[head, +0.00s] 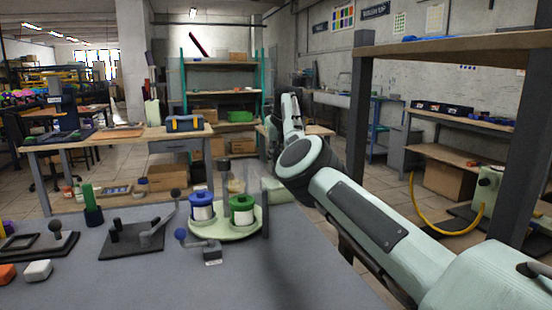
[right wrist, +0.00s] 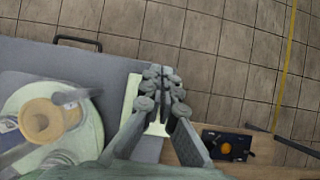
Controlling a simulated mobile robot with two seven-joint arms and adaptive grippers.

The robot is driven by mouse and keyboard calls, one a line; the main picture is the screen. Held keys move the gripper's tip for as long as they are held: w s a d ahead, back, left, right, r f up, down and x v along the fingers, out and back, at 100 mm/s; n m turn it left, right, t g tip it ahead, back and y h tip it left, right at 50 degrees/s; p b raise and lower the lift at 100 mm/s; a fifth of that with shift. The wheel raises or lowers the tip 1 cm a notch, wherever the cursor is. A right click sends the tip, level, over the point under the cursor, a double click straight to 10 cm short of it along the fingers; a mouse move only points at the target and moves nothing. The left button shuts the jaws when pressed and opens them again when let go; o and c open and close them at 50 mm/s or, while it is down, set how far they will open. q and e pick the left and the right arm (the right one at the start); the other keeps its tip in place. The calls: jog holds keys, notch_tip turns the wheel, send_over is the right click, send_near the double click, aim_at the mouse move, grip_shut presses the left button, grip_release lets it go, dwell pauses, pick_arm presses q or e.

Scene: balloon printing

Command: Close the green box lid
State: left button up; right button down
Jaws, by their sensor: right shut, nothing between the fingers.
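My right gripper (right wrist: 163,76) is shut and empty, its dark fingers together in the middle of the right wrist view. A flat pale green piece (right wrist: 131,97) lies right beside and partly under its fingers, at the edge of the grey table. A pale green piece (head: 274,188) also shows in the head view, behind the round turntable; I cannot tell whether it is the box or its lid. My right arm reaches forward past the table's right side and largely hides its own gripper in the head view. My left gripper is out of view.
A pale green turntable (head: 235,234) carries a blue-lidded cup (head: 202,207) and a green-lidded cup (head: 242,210). A dark lever fixture (head: 133,238) stands left of it on the grey table. A wooden surface (right wrist: 186,150) with a dark tray (right wrist: 227,146) lies near the gripper.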

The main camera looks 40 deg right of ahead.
dwell(0.4)
jog(key=v, duration=1.2)
jog(key=shift+w, duration=0.1)
